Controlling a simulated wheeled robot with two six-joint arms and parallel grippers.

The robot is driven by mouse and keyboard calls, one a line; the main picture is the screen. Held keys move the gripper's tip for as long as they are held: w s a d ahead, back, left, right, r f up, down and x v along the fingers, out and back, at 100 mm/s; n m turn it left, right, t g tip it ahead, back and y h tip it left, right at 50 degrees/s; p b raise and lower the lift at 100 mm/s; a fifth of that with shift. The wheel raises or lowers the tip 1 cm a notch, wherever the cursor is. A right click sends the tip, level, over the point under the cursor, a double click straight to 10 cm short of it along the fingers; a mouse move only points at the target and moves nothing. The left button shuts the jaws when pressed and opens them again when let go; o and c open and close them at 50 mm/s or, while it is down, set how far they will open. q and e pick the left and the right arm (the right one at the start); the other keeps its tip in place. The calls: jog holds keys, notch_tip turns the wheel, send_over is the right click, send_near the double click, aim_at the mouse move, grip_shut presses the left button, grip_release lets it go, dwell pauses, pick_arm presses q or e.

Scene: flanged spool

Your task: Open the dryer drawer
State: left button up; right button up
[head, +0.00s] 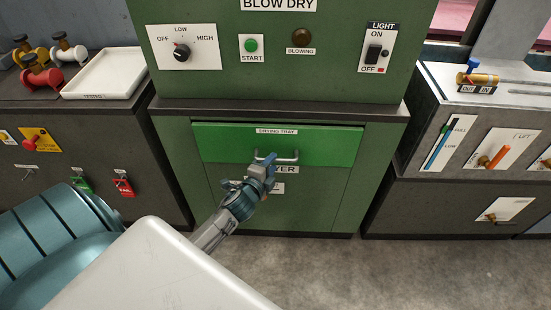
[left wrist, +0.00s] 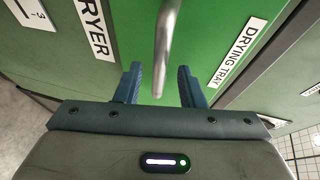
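The dryer drawer (head: 225,145) is a bright green front labelled "DRYING TRAY", set in the darker green dryer cabinet. It looks shut, about flush with the cabinet. Its metal bar handle (head: 289,161) sits at the middle of the front, and the bar also shows in the left wrist view (left wrist: 166,40). My left gripper (head: 266,160) is at the handle's left part and hides some of it. In the left wrist view its two blue fingers (left wrist: 160,88) are apart, with the end of the bar between them and a gap on each side. My right gripper is not in view.
Above the drawer is a dark ledge (head: 280,107) and a control panel with a knob (head: 181,52), a START button (head: 251,45) and a light switch (head: 374,54). A white tray (head: 104,74) and spools stand on the left counter. The floor (head: 330,270) in front is clear.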

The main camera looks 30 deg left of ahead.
pick_arm(q)
jog(key=shift+x, duration=1.65)
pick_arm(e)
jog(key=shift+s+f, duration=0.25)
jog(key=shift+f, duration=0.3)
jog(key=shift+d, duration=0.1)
pick_arm(q)
grip_shut()
jog(key=shift+s, duration=0.15)
